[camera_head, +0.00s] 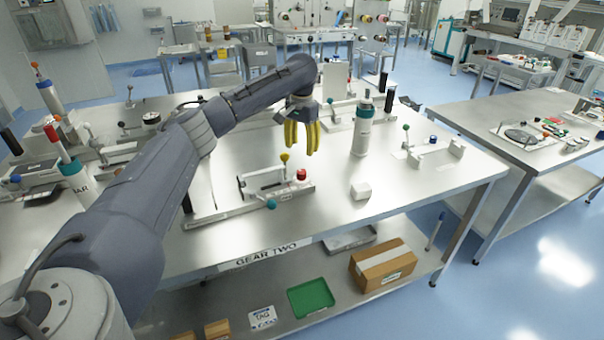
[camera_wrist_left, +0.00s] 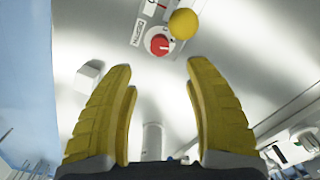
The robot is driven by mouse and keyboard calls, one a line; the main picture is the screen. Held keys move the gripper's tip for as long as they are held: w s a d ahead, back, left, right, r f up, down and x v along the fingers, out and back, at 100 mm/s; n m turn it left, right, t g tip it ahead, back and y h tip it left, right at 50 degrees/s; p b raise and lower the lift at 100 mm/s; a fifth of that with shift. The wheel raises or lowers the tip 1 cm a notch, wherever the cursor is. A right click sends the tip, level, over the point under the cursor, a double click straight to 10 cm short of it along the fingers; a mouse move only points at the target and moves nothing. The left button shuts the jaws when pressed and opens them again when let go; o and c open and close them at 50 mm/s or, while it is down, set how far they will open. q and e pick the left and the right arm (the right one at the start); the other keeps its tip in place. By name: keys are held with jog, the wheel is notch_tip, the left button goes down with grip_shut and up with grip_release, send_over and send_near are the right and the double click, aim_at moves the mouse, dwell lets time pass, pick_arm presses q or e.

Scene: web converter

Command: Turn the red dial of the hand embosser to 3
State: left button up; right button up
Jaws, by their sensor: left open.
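The hand embosser (camera_head: 275,188) is a white and metal device on the steel table, with a yellow ball knob (camera_head: 285,157) on its lever. Its red dial (camera_head: 301,175) sits at its right end. In the left wrist view the red dial (camera_wrist_left: 160,44) sits on a white base, partly beside the yellow ball (camera_wrist_left: 183,24); the numbers are too small to read. My left gripper (camera_head: 301,150) has yellow fingers, is open and empty, and hangs above and behind the dial. In the left wrist view the dial shows just beyond the gap between the fingertips (camera_wrist_left: 160,70). My right gripper is out of view.
A white block (camera_head: 360,192) lies right of the embosser. A white bottle with a teal band (camera_head: 362,125) stands behind it. Another small device (camera_head: 434,152) is farther right. The table front right is clear. A lower shelf holds a box (camera_head: 383,266) and green tray (camera_head: 310,297).

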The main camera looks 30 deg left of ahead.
aim_at(302, 171)
pick_arm(q)
notch_tip(302, 171, down, 11)
dwell(0.5)
jog(key=shift+c, duration=0.4)
grip_shut()
